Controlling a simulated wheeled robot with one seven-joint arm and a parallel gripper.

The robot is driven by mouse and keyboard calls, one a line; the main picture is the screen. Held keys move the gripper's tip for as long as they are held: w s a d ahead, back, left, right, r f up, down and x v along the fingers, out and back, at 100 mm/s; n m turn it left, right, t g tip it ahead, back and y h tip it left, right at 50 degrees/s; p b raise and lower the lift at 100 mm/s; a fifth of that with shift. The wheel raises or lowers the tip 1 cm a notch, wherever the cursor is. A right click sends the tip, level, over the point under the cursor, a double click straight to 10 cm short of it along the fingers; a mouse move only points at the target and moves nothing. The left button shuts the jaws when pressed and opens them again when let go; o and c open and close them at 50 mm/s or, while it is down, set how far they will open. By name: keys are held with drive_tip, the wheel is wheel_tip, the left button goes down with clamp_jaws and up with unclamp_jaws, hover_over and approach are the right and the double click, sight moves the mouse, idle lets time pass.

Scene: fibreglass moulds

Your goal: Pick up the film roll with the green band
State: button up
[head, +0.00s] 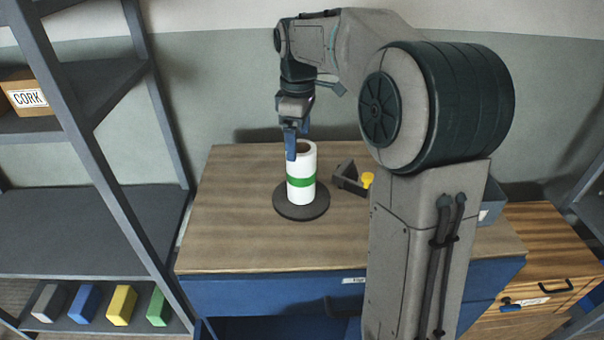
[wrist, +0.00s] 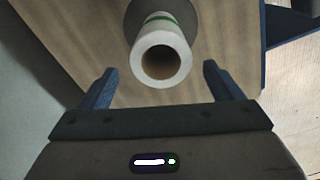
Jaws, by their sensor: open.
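The film roll (head: 301,192) is white with a green band around its middle. It stands upright on a dark round base (head: 302,212) on the wooden tabletop. My gripper (head: 297,148) is at the top of the roll in the head view, pointing down, with a blue finger in front of the roll's upper edge. In the wrist view, the roll's open end (wrist: 160,62) lies between and just beyond the two spread fingertips of my gripper (wrist: 160,75). The gripper is open and not closed on the roll. The roll's far side is hidden.
A grey bracket-like tool with a yellow knob (head: 367,179) lies right of the roll. A grey bin (head: 490,205) is partly hidden behind my arm. A metal shelf rack (head: 90,220) stands left. The tabletop (head: 235,190) left of the roll is clear.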

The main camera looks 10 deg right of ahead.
sight(301, 158)
drive_tip(key=shift+s+d+f, duration=0.1)
drive_tip(key=shift+d+f, duration=0.05)
drive_tip(key=shift+f, duration=1.4)
drive_tip(key=shift+s+d+f, duration=0.1)
drive_tip(key=shift+f, duration=1.4)
drive_tip(key=c, duration=1.4)
